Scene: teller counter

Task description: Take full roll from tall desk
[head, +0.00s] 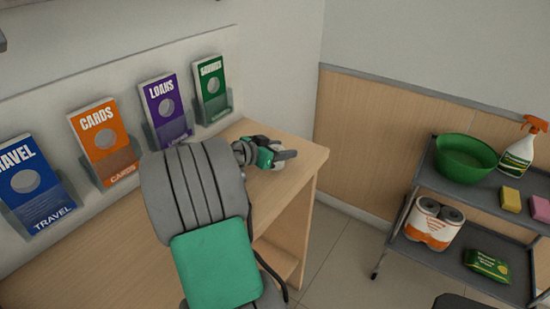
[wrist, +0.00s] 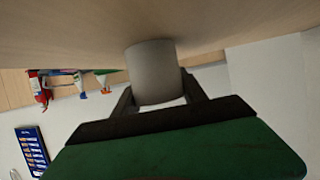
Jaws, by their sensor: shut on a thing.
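The tall desk (head: 110,245) is wood-topped and runs along the wall in the head view. My gripper (head: 285,157) is at its far right end, low by the desk top. In the wrist view, my gripper (wrist: 158,95) is shut on a pale grey-white roll (wrist: 153,68), with one dark finger on each side. The roll's end meets the wooden surface in that view; I cannot tell whether it touches or is just clear of it. In the head view the roll is mostly hidden by my gripper.
Leaflet holders line the wall: travel, cards (head: 103,140), loans (head: 165,110) and a green one (head: 211,88). A grey trolley (head: 460,264) at right bears a green bowl (head: 466,157), a spray bottle (head: 522,146), sponges and a pack of rolls (head: 430,223). Floor between is clear.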

